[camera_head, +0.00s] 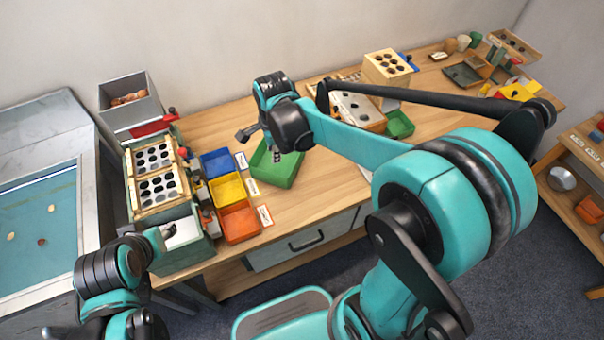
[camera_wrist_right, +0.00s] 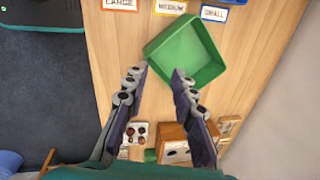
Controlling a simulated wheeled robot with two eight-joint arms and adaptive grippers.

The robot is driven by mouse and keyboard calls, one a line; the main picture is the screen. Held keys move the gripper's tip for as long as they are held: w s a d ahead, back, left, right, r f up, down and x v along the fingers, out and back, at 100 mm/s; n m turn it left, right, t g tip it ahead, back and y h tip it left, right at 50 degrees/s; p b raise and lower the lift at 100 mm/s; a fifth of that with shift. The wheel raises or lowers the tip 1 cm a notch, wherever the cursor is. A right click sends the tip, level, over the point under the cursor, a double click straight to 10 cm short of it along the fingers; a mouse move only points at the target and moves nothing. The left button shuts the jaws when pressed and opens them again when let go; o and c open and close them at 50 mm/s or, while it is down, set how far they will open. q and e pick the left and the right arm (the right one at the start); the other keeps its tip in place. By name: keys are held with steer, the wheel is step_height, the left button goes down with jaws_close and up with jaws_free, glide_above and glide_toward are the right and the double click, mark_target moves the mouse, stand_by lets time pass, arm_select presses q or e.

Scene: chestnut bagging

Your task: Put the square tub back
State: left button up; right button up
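The square tub, green and empty, (camera_head: 272,172) sits on the wooden table right of the coloured bins in the head view. In the right wrist view the tub (camera_wrist_right: 188,48) lies turned at an angle just beyond my fingertips. My right gripper (camera_wrist_right: 160,74) is open with nothing between its fingers; its right fingertip overlaps the tub's near edge in the picture, and I cannot tell if they touch. In the head view my right gripper (camera_head: 262,143) is over the tub, partly hidden by my arm. My left gripper (camera_head: 162,238) is by the sorting box; its fingers are unclear.
Blue (camera_head: 217,162), yellow (camera_head: 227,187) and red-orange (camera_head: 239,223) bins stand left of the tub, with size labels beside them. Another green tub (camera_head: 400,124) and a wooden box (camera_head: 358,112) stand to the right. Bare tabletop (camera_head: 312,195) lies right of the square tub.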

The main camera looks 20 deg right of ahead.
steer(key=s+d+r+n+t, duration=0.2)
steer(key=s+n, duration=0.5)
steer(key=n, duration=0.2)
steer(key=s+d+r+n+t, duration=0.2)
steer(key=s+n+t, duration=0.1)
steer(key=s+n, duration=0.5)
steer(key=shift+r+n, duration=0.35)
steer(key=shift+n, duration=0.65)
